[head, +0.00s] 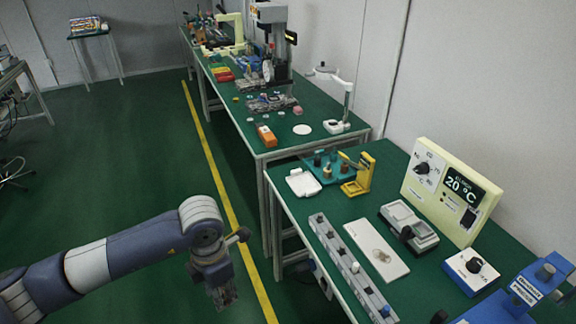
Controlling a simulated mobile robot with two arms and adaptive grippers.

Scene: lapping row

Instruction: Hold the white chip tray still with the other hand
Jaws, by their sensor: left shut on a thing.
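A small shallow white tray (303,182), which looks like the white chip tray, lies flat at the far left corner of the near green table (397,166). Nothing touches it from above. My left arm comes in from the left, and my left gripper (224,294) points down over the floor, left of the near table and well apart from the tray. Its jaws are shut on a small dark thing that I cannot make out. My right gripper is not in view.
A teal fixture (325,168) and a yellow stand (359,175) sit right of the tray. A grey strip with knobs (350,265), a white plate (376,250) and a temperature controller (450,190) stand nearer. A yellow floor line (213,155) runs along open green floor.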

